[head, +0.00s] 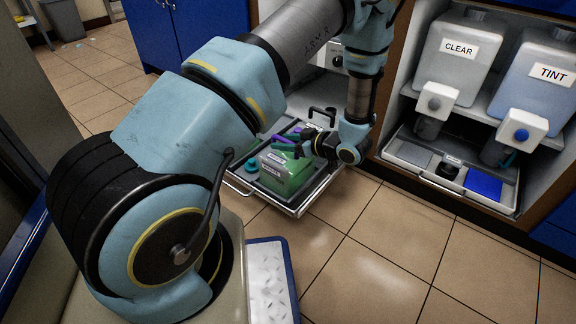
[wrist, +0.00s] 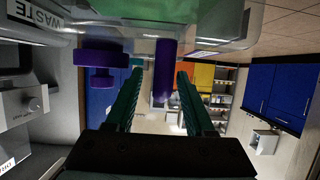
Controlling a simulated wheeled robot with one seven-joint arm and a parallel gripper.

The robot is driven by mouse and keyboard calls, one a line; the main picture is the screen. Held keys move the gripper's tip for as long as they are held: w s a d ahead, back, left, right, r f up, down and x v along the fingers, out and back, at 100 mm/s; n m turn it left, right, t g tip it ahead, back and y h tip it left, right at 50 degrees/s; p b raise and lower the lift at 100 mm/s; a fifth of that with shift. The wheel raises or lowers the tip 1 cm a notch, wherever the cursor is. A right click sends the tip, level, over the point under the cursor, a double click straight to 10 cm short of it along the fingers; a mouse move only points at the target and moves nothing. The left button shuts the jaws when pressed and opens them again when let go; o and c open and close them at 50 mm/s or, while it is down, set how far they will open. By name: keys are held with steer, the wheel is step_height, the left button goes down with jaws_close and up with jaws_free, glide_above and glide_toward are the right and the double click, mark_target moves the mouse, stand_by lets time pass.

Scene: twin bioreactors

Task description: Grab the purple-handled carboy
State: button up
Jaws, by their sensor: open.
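The carboy (head: 285,175) is a clear container with green liquid, standing on the pulled-out tray in the head view. Its purple handle (head: 284,147) shows at its top. In the wrist view, which looks upside down, the purple handle (wrist: 162,68) appears between the two teal fingers of my gripper (wrist: 160,78). A purple cap (wrist: 101,62) shows left of the fingers there. My gripper (head: 306,147) is open, close beside the carboy's top in the head view. I cannot tell whether the fingers touch the handle.
The tray (head: 296,209) extends from the cabinet over the tiled floor. A black handle (head: 322,113) stands behind the carboy. At right, the CLEAR (head: 452,72) and TINT (head: 538,95) containers sit on a shelf above another tray (head: 412,152). The floor in front is free.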

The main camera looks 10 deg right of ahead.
jaws_close()
stand_by(1.2)
steer(key=shift+r, duration=0.15)
